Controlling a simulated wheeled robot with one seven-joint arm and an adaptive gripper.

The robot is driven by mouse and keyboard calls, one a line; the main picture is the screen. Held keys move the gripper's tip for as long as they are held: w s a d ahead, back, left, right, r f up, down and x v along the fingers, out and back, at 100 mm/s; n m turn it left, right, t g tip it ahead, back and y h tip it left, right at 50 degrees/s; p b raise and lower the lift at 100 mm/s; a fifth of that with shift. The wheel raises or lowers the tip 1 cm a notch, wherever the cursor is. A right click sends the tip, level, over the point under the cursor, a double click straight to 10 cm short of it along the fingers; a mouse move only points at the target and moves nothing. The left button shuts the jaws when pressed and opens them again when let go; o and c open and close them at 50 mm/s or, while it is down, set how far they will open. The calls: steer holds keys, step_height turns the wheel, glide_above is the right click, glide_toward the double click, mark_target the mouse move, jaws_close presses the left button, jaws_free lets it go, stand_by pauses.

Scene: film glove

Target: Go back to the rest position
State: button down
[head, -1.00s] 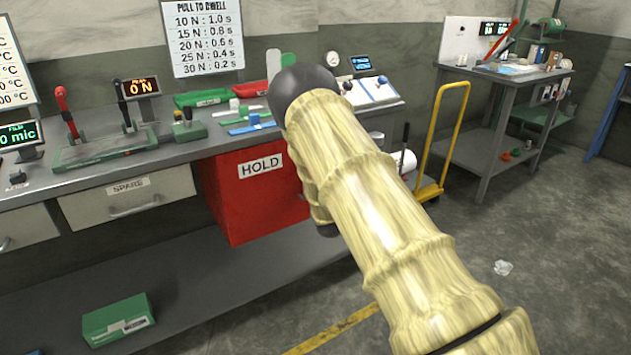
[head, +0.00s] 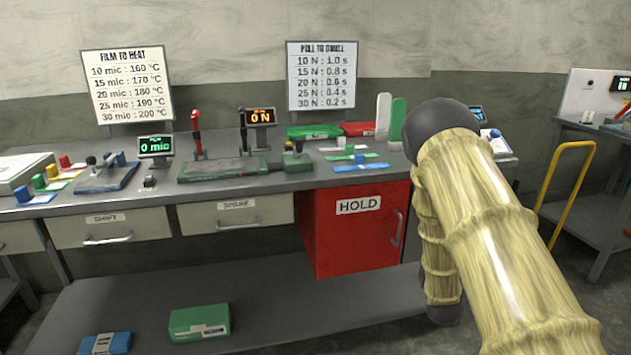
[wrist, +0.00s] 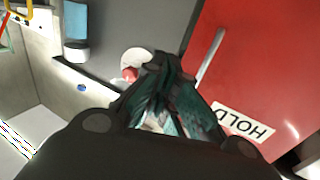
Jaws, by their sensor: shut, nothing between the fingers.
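My gripper (wrist: 160,95) shows in the wrist view with its dark teal fingers together and nothing between them. Beside it in that view is the red HOLD cabinet (wrist: 265,65) with its handle. In the head view my sleeved arm fills the right side and hides the gripper. The red HOLD cabinet (head: 345,245) hangs under the workbench, its door closed, left of my arm.
The grey workbench (head: 290,183) carries levers, readouts, trays and coloured clips. A green box (head: 199,322) and a blue box (head: 104,344) sit on the lower shelf. A yellow trolley handle (head: 565,190) stands at the right.

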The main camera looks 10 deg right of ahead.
steer(key=s+a+f+g+y, duration=0.1)
steer(key=s+a+f+g, duration=0.2)
steer(key=s+a+f, duration=0.35)
steer(key=s+a+f+n+g+y, duration=0.1)
steer(key=s+a+f+g, duration=0.2)
steer(key=s+f, duration=0.7)
steer(key=s+a+f+g+y, duration=0.1)
steer(key=s+a+f+g, duration=0.35)
steer(key=s+f, duration=0.4)
steer(key=s+a+f+n+g+y, duration=0.1)
steer(key=s+a+f, duration=0.15)
steer(key=s, duration=0.35)
steer(key=s+a+f+g+y, duration=0.1)
steer(key=s+a+f+g, duration=0.1)
steer(key=s+a, duration=0.3)
steer(key=s+a+n+g, duration=0.1)
steer(key=s+a+g, duration=0.3)
steer(key=s, duration=1.1)
step_height(320, 180, up, 17)
steer(key=p, duration=1.7)
steer(key=shift+s+a+y, duration=0.2)
steer(key=shift+a+y, duration=0.2)
